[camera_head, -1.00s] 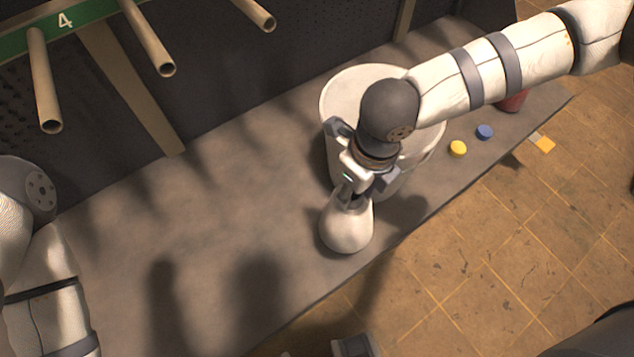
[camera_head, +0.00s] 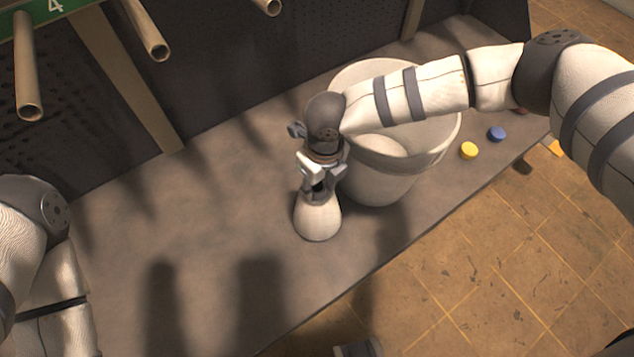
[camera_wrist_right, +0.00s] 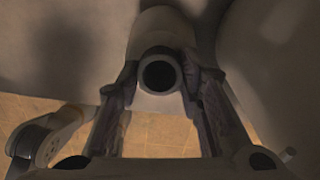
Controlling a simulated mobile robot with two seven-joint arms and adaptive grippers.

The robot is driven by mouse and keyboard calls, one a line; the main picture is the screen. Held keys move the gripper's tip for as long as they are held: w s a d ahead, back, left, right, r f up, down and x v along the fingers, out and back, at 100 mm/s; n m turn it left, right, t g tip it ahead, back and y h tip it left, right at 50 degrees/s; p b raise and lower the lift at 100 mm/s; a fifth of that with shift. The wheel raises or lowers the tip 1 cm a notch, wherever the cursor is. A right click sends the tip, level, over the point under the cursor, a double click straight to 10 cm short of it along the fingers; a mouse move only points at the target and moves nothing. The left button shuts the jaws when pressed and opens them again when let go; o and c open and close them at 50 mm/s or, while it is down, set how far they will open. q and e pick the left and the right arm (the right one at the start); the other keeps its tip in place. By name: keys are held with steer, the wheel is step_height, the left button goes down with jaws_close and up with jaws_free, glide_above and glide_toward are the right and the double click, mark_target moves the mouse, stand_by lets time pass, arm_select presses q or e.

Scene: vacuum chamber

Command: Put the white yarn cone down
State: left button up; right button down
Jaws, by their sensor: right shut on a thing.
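The white yarn cone (camera_head: 318,222) is in my right gripper (camera_head: 319,190), wide end down and about upright, over the grey bench (camera_head: 215,215). The fingers are shut on its narrow top. In the right wrist view the fingers (camera_wrist_right: 160,80) sit on either side of the cone's neck, with the cone's body (camera_wrist_right: 164,22) beyond its dark top hole. I cannot tell whether its base touches the bench. My left arm shows at the left edge of the head view, but its gripper is out of view.
A large white bucket (camera_head: 375,188) stands close to the right of the cone, partly behind my right arm. A yellow disc (camera_head: 469,150) and a blue disc (camera_head: 497,133) lie farther right. Pegs (camera_head: 148,32) jut from the back panel. The bench left of the cone is clear.

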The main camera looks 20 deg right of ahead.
steer(key=c, duration=1.1)
jaws_free()
